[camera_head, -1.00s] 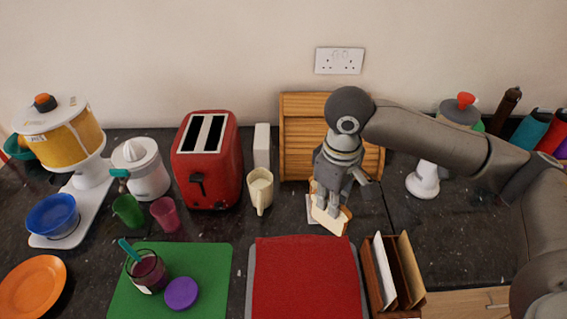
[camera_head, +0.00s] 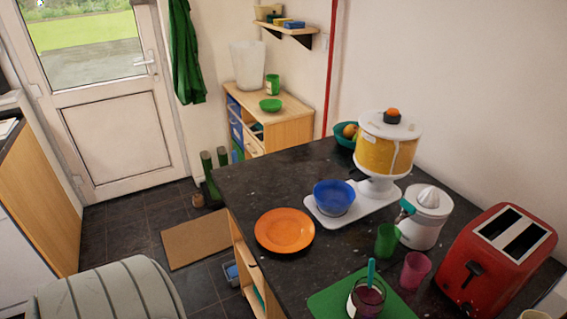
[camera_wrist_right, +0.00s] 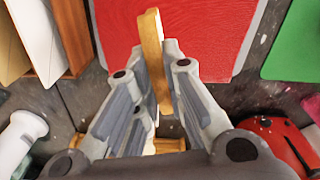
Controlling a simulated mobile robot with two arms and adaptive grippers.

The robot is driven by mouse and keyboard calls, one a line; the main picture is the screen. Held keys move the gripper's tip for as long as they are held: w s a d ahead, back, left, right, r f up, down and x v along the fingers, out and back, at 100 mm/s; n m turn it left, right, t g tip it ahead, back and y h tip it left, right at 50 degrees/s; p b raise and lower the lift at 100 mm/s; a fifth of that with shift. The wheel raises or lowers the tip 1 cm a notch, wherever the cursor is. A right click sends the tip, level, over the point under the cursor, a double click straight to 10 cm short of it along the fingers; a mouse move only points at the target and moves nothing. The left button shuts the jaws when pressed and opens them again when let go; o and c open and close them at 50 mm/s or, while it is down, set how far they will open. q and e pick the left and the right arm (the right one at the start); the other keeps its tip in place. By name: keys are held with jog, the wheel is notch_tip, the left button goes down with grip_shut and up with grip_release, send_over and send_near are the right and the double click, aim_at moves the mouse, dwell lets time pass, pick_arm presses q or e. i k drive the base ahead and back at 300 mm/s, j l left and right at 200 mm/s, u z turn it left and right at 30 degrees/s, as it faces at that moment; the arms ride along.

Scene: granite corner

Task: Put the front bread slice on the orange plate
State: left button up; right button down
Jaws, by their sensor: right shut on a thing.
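The bread slice (camera_wrist_right: 151,42) is seen edge-on in the right wrist view, brown crust showing. My right gripper (camera_wrist_right: 157,72) is shut on it, with a finger on either side, and the slice sticks out past the fingertips. The orange plate (camera_head: 284,229) lies empty on the dark worktop near its left end in the head view. Neither the slice nor my right gripper shows in the head view. My left gripper is in neither current view.
A blue bowl (camera_head: 334,197) on a white scale stands behind the plate. A green cup (camera_head: 387,241), a pink cup (camera_head: 415,270), a jar (camera_head: 367,298) on a green board and a red toaster (camera_head: 498,262) stand to its right. A red mat (camera_wrist_right: 215,30) lies below the slice.

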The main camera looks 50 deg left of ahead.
aim_at(288, 242)
jog(key=k+j, duration=0.1)
jog(key=j, duration=0.55)
jog(key=k+j, duration=0.1)
jog(key=j, duration=0.6)
jog(key=k+j+u, duration=0.1)
jog(key=j, duration=0.55)
